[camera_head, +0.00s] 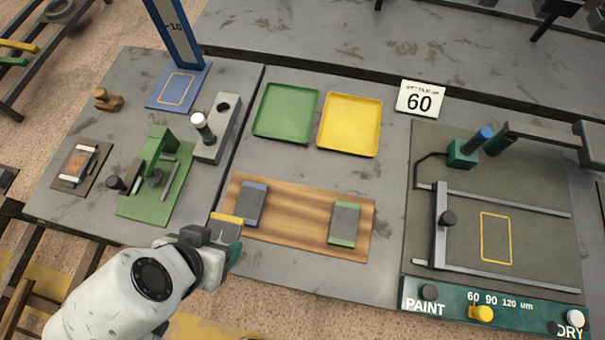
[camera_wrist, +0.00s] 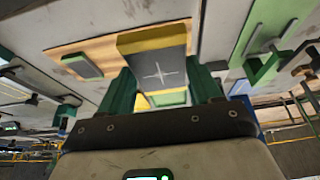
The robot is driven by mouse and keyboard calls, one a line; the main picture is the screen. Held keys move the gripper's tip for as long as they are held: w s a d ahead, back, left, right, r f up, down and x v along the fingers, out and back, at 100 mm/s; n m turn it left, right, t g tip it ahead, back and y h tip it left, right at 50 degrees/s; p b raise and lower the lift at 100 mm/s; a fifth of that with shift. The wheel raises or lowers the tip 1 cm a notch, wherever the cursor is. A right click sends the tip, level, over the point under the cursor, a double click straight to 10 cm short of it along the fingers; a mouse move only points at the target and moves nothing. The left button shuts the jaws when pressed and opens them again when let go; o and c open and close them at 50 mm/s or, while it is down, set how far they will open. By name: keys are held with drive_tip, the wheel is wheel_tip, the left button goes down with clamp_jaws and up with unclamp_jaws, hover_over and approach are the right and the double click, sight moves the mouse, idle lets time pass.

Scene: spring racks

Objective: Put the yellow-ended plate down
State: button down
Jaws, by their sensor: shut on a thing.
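My gripper (camera_head: 222,246) is shut on the yellow-ended plate (camera_head: 227,224) at the left end of the wooden board (camera_head: 297,222). In the wrist view, the plate (camera_wrist: 158,66) sits between the green fingertips of my gripper (camera_wrist: 162,80), its cross-marked face visible. Its height over the board cannot be told. A blue-ended plate (camera_head: 250,205) and a green-ended plate (camera_head: 344,222) lie apart on the board. A bare stretch of wood lies between them.
Green (camera_head: 286,110) and yellow (camera_head: 349,124) trays lie behind the board. A green fixture (camera_head: 153,172) and a grey block (camera_head: 217,128) stand to the left. The paint station (camera_head: 490,255) with rails is at right. Bare bench surrounds the trays.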

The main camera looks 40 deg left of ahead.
drive_tip(key=b, duration=0.8)
approach(284, 211)
wheel_tip(284, 211, up, 2)
drive_tip(key=s+a, duration=0.1)
drive_tip(key=s, duration=0.1)
drive_tip(key=w+f, duration=0.2)
drive_tip(key=shift+w+a+f, duration=0.15)
drive_tip(key=shift+w+f, duration=0.65)
drive_tip(key=shift+f, duration=0.15)
drive_tip(key=shift+w+f, duration=0.15)
drive_tip(key=shift+f, duration=0.75)
drive_tip(key=shift+w+f, duration=0.1)
drive_tip(key=shift+f, duration=0.8)
drive_tip(key=shift+f, duration=0.2)
drive_tip(key=shift+c, duration=2.4)
unclamp_jaws()
drive_tip(key=p+v, duration=0.4)
drive_tip(key=v, duration=0.8)
drive_tip(key=shift+r, duration=0.2)
